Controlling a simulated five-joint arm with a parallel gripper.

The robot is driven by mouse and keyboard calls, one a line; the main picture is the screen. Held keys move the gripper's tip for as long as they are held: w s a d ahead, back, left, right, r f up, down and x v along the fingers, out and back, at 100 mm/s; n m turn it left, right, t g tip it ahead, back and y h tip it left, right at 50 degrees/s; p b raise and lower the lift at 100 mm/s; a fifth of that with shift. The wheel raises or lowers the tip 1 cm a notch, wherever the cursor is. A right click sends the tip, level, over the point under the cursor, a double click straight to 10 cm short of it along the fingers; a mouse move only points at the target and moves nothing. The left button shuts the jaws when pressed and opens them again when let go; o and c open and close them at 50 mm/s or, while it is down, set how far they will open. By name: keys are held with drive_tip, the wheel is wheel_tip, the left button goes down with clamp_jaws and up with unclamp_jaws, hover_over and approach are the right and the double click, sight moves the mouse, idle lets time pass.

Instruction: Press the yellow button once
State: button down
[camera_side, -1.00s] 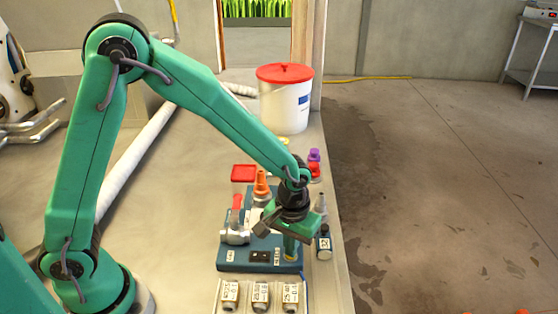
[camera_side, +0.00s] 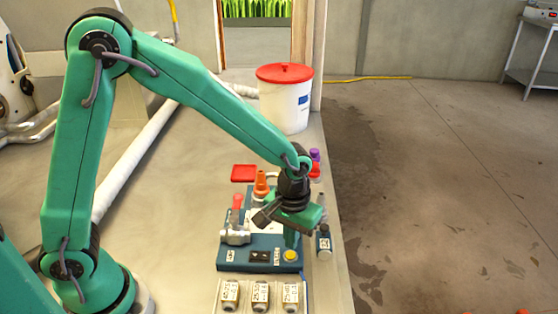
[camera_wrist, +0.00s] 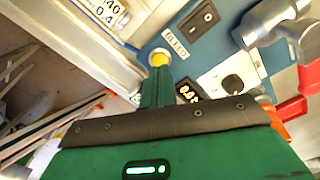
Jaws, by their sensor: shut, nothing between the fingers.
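The yellow button (camera_side: 290,255) sits at the front right corner of a blue panel box (camera_side: 232,256). It also shows in the wrist view (camera_wrist: 159,59), just beyond the tips of my fingers. My gripper (camera_side: 292,240) is shut and empty, pointing down over the panel. In the side view the fingertips are just behind and above the button, and the button's top is uncovered. In the wrist view the shut fingers (camera_wrist: 157,90) point at the button, partly overlapping its near edge. I cannot tell whether they touch it.
A tray with labelled cylinders (camera_side: 260,292) stands in front. A white bucket (camera_side: 286,105) is behind.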

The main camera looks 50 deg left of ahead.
wheel_tip(320, 180, up, 8)
idle(1.0)
drive_tip(key=shift+r, duration=0.1)
idle(0.8)
